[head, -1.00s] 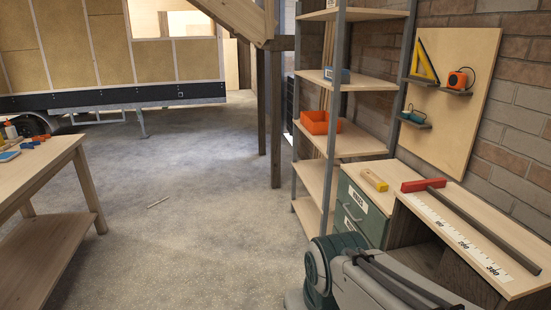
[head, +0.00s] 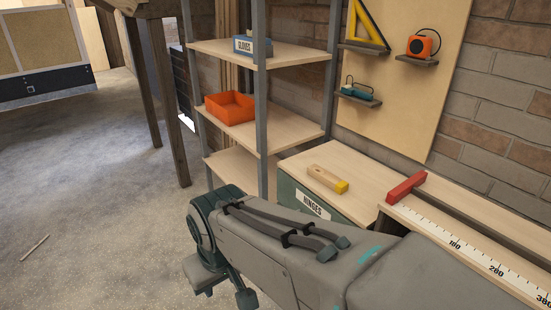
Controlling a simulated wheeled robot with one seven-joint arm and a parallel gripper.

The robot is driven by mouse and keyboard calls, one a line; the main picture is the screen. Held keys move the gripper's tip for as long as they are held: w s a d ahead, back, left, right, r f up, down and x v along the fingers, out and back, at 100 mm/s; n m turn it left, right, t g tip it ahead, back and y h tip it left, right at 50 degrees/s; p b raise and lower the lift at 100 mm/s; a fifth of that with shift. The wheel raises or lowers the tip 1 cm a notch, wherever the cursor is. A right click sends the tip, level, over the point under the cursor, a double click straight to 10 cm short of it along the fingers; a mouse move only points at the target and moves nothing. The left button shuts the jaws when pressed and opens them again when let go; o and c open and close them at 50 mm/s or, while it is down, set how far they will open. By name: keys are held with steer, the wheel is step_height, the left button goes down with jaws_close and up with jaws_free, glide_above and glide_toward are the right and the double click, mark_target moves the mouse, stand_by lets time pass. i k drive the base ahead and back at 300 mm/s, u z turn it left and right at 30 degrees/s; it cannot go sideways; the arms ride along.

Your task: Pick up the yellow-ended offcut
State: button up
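The yellow-ended offcut (head: 328,179) is a short light wooden block with a yellow right end. It lies flat on the wooden top of the green cabinet labelled HINGES (head: 312,206), left of the measuring bench. My grey arm stretches across the lower middle of the head view, in front of the cabinet. The fingers of my gripper cannot be made out clearly, so I cannot tell whether it is open or shut.
A shelf unit (head: 262,140) with an orange bin (head: 230,107) and a GLOVES box (head: 252,45) stands left of the cabinet. A red stop (head: 407,188) and ruler (head: 470,254) lie on the bench at right.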

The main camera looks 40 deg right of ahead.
mark_target(340, 187)
steer(key=i, duration=2.8)
steer(key=z, duration=4.05)
steer(key=i, duration=0.5)
steer(key=z, duration=0.1)
